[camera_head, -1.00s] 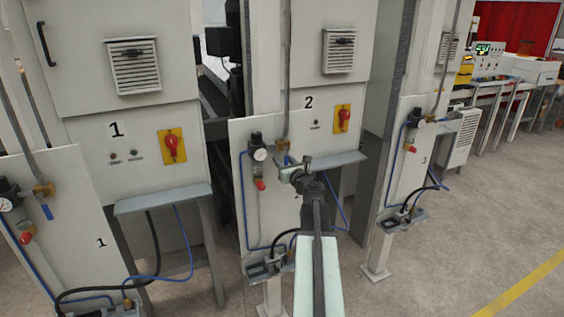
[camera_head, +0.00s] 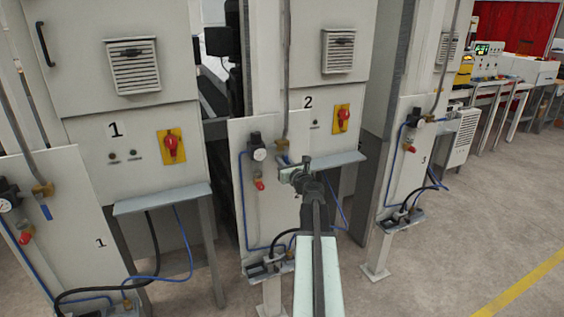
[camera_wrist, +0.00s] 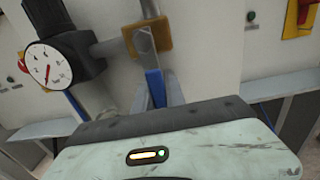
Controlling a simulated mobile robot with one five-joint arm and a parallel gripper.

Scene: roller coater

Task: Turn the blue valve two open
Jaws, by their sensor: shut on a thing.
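The valve two has a brass body (camera_wrist: 149,38) with a grey lever plate and a blue handle (camera_wrist: 155,86) pointing down in the wrist view. My gripper (camera_wrist: 159,92) is shut on the blue handle, with a grey finger beside it. In the head view my gripper (camera_head: 294,172) is at the panel marked 2, just below the brass valve body (camera_head: 283,145).
A pressure gauge (camera_wrist: 48,65) on a black regulator is close left of the valve. A grey shelf (camera_head: 338,163) juts out right of my gripper. Blue hoses run down the panel (camera_head: 270,215). Open floor (camera_head: 430,270) lies to the right.

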